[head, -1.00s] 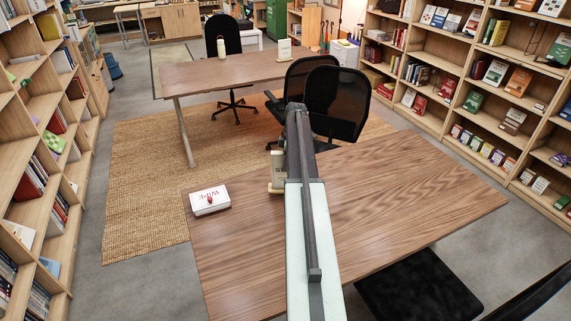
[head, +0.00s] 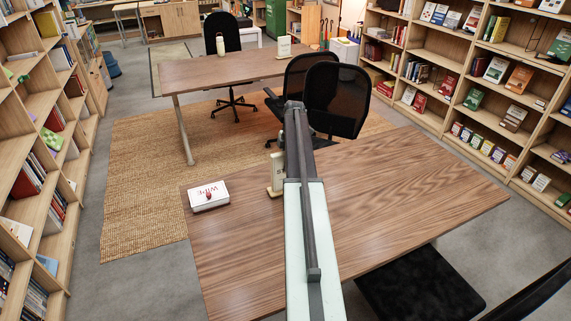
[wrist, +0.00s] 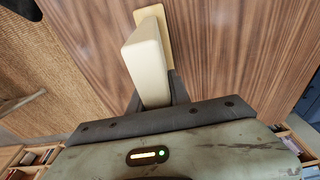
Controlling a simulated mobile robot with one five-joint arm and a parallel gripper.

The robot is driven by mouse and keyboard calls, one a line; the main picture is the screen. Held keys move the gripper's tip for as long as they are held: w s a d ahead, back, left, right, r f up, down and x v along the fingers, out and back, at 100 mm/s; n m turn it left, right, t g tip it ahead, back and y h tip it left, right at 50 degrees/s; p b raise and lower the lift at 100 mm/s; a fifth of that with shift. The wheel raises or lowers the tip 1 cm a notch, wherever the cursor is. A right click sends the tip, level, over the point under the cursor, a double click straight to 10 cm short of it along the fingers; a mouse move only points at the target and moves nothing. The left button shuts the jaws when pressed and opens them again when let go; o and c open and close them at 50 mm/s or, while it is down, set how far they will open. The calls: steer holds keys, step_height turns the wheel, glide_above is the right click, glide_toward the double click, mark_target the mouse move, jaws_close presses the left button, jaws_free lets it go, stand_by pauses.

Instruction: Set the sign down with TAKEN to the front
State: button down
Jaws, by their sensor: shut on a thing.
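The cream sign (head: 277,172) is at the near table's far edge in the head view, left of my arm and partly hidden by it. It looks upright, and part of a dark letter shows on it; the full word cannot be read. In the wrist view the sign (wrist: 143,62) has a pale upright panel and a base strip beyond it, with no lettering visible. My gripper (wrist: 156,94) is shut on the panel, a dark finger at either side. Whether the base touches the wooden table (head: 400,190) is unclear.
A white WIPE box (head: 208,195) with a red mark sits left of the sign on the near table. The table is clear to the right. Black chairs (head: 337,100) stand behind it. A far table (head: 225,70) carries a bottle (head: 221,45) and another sign (head: 284,47).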

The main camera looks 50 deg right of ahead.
steer(key=shift+f, duration=0.1)
steer(key=c, duration=1.1)
jaws_free()
steer(key=r+p, duration=0.5)
steer(key=d+r+p, duration=0.1)
steer(key=r+p, duration=0.1)
steer(key=r, duration=0.1)
steer(key=shift+s+d+p, duration=0.1)
steer(key=shift+s+p, duration=0.2)
steer(key=shift+p, duration=0.1)
steer(key=shift+f, duration=0.15)
